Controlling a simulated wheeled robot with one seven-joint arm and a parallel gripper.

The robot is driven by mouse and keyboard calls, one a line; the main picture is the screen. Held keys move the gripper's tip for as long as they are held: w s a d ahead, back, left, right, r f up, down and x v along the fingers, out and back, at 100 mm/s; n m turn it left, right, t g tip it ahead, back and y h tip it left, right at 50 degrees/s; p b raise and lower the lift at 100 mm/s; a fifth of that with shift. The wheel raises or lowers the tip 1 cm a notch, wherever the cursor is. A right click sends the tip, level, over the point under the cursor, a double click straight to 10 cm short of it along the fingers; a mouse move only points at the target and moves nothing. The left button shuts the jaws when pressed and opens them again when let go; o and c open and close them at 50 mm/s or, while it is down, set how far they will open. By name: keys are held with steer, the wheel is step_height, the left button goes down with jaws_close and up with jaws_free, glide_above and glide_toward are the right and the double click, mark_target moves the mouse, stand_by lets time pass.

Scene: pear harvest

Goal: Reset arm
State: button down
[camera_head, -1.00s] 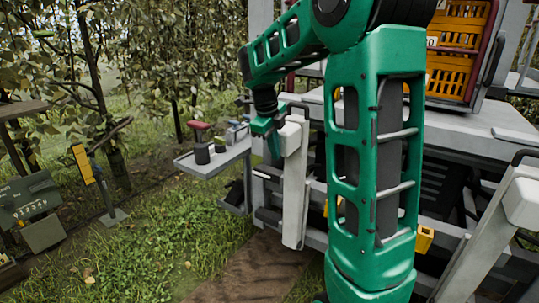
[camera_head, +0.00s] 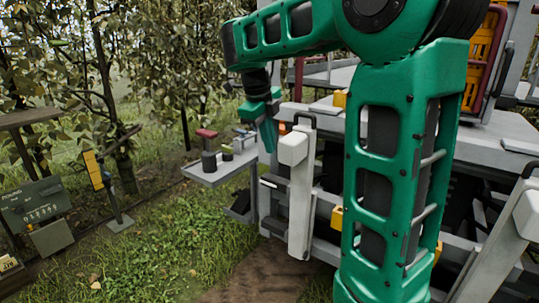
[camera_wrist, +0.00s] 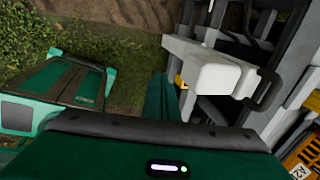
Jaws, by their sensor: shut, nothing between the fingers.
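My gripper (camera_head: 268,138) hangs fingers down at the end of my green arm, in the left-middle of the head view. Its green fingers are together, with nothing held between them. It is in front of the grey platform's edge, just right of a small side shelf and close to a white post in the picture. In the wrist view the green finger (camera_wrist: 158,98) points away from the camera, beside the white post's top. My large green arm link hides much of the platform.
The white post (camera_head: 300,190) has a dark handle. The grey shelf (camera_head: 212,175) carries small tools. Orange crates (camera_head: 485,55) stand at the upper right. A signboard (camera_head: 35,205) and a yellow-marked stand (camera_head: 93,170) are at left. Trees fill the back; grass lies open at lower left.

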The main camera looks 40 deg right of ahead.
steer(key=shift+a+r, duration=0.2)
steer(key=shift+r, duration=0.25)
steer(key=shift+s, duration=0.1)
steer(key=s+a+f+n+y, duration=0.1)
steer(key=s+f+n, duration=0.4)
steer(key=s+n, duration=0.3)
steer(key=s+a+f+n+y, duration=0.1)
steer(key=s+f+n, duration=0.3)
steer(key=s+n, duration=0.5)
steer(key=s+a+f+n+g+y, duration=0.1)
steer(key=s+f+n, duration=0.4)
steer(key=s+n, duration=0.3)
steer(key=s, duration=0.3)
steer(key=shift+s+f+n, duration=0.3)
steer(key=shift+s+f, duration=0.05)
steer(key=shift+s, duration=0.05)
steer(key=shift+w, duration=0.15)
steer(key=shift+w+d+f, duration=0.1)
steer(key=shift+w+f, duration=0.15)
steer(key=shift+w, duration=0.2)
